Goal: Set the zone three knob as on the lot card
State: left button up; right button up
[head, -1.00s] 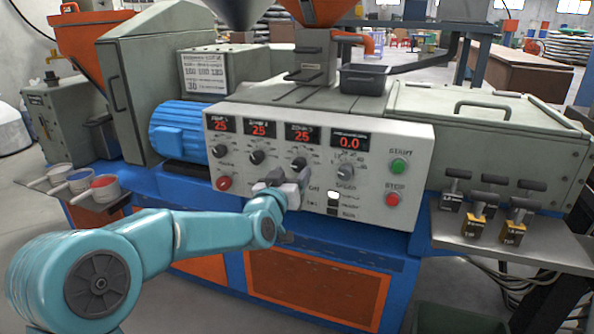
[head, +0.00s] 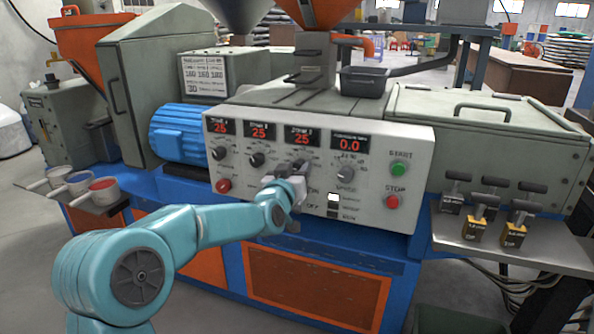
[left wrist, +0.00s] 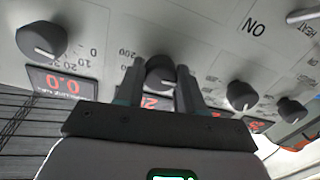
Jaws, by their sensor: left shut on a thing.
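The zone three knob (head: 300,164) is a dark round knob under the third red display on the grey control panel (head: 412,168). In the head view my left gripper (head: 285,174) partly covers it. In the left wrist view, which is upside down, the knob (left wrist: 160,72) sits between the two dark fingers of my left gripper (left wrist: 160,82). The gripper is shut on the knob. The knob's exact pointer setting is hard to read. The lot card (head: 203,73) stands above the blue motor; its printed numbers are too small to read surely. My right gripper is not in view.
Other knobs flank it: the zone two knob (head: 256,159) and the speed knob (head: 345,172). Zone displays show 25.

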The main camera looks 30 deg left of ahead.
pick_arm(q)
jog(key=m+p, duration=0.1)
jog(key=m, duration=0.4)
jog(key=shift+m, duration=0.4)
jog(key=m, duration=0.9)
jog(key=m+h, duration=0.1)
jog(key=m, duration=0.8)
jog(key=shift+f+t, duration=0.2)
jog(key=shift+t, duration=0.1)
jog(key=shift+m, duration=0.4)
jog(key=o, duration=1)
jog(key=shift+o, duration=0.2)
